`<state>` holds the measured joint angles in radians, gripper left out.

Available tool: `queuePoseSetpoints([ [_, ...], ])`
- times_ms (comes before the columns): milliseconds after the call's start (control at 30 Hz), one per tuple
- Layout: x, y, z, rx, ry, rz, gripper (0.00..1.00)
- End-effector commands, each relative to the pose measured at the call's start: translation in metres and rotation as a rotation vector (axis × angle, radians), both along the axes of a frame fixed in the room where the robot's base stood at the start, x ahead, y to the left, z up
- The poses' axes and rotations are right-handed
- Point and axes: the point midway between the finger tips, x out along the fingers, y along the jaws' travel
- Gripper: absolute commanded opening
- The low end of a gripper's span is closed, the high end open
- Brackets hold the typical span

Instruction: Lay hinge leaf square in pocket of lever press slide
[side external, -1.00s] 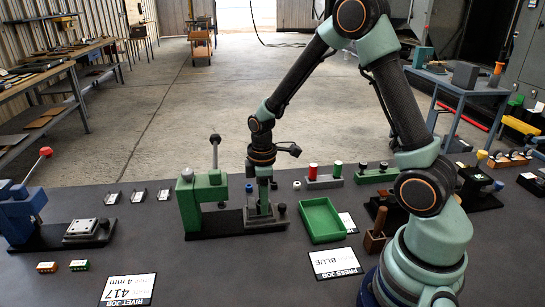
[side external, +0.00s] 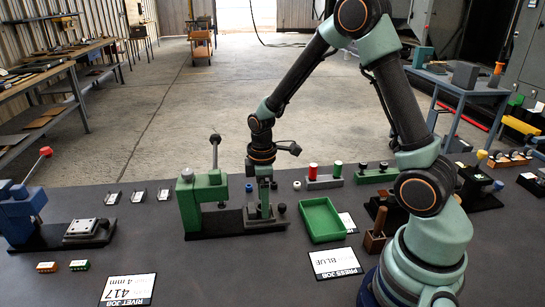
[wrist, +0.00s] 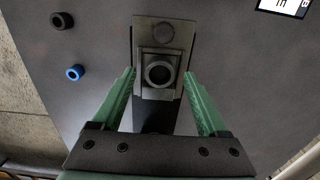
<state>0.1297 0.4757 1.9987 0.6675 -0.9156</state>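The green lever press (side external: 203,200) stands on a black base, its lever upright. Its grey slide (side external: 280,221) lies to the right on that base. My gripper (side external: 263,212) points down over the slide. In the wrist view my gripper (wrist: 159,77) is open, one green finger on each side of the slide (wrist: 145,28). Between the fingers a square grey piece with a dark ring (wrist: 159,73) sits on the slide, looking about square to it. I cannot tell whether the fingers touch it, or whether it is the hinge leaf in the pocket.
A green tray (side external: 320,220) stands right of the press. Loose rings, one blue (wrist: 75,72) and one black (wrist: 62,20), lie beside the slide. A blue press (side external: 22,212) stands far left. Small silver pieces (side external: 138,195) lie between the presses.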

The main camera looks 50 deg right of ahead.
Motion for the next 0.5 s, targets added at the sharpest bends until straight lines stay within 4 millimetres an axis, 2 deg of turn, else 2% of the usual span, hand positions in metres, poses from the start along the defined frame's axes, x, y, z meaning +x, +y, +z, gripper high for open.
queuePoseSetpoints([
  [300, 0.001, 0.0, 0.065, -0.001, -0.008, 0.0, 0.77],
  [500, 0.001, 0.0, 0.095, -0.001, -0.005, 0.0, 0.77],
])
